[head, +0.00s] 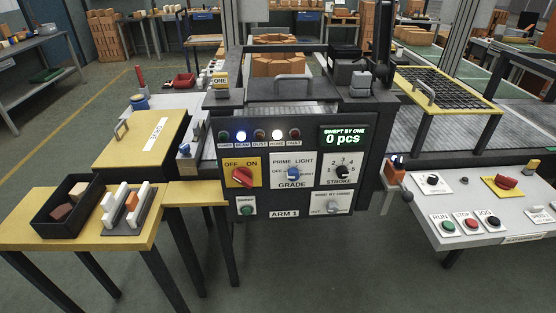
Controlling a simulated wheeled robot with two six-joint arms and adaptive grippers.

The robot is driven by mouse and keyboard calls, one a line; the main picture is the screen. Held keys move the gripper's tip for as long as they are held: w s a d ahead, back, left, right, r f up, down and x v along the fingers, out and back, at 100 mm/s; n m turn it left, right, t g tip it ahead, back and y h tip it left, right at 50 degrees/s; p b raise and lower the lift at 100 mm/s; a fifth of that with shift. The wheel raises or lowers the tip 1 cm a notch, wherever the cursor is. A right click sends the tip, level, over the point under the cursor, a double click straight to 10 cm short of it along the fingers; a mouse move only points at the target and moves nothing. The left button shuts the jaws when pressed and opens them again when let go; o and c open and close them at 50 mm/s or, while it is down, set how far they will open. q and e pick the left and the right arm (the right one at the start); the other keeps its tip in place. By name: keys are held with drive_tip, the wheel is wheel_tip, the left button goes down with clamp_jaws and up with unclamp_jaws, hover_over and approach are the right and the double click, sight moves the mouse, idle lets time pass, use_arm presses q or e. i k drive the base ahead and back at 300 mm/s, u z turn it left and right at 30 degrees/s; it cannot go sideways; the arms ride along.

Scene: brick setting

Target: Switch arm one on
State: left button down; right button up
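The arm one panel (290,205) is a dark upright box face in the middle of the head view, labelled "ARM 1". Its red rotary switch (242,177) sits on a yellow plate marked OFF and ON at the panel's left. The knob looks slanted, with its upper end toward OFF; the exact pointer is too small to be sure. The green display (343,137) reads "SWEPT BY ONE 0 pcs". Neither of my grippers is in view.
The panel also has a grade knob (292,173), a stroke knob (342,171) and a green button (246,210). At right, a grey console (470,190) carries RUN, STOP and JOG buttons and another red knob (505,182). A yellow table (100,235) stands at left. Floor before the panel is clear.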

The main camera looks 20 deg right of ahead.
sight(242, 175)
drive_tip(key=z, duration=0.05)
drive_tip(key=k, duration=0.5)
drive_tip(key=u, duration=1.6)
drive_tip(key=i, duration=1.2)
drive_tip(key=z, duration=1.55)
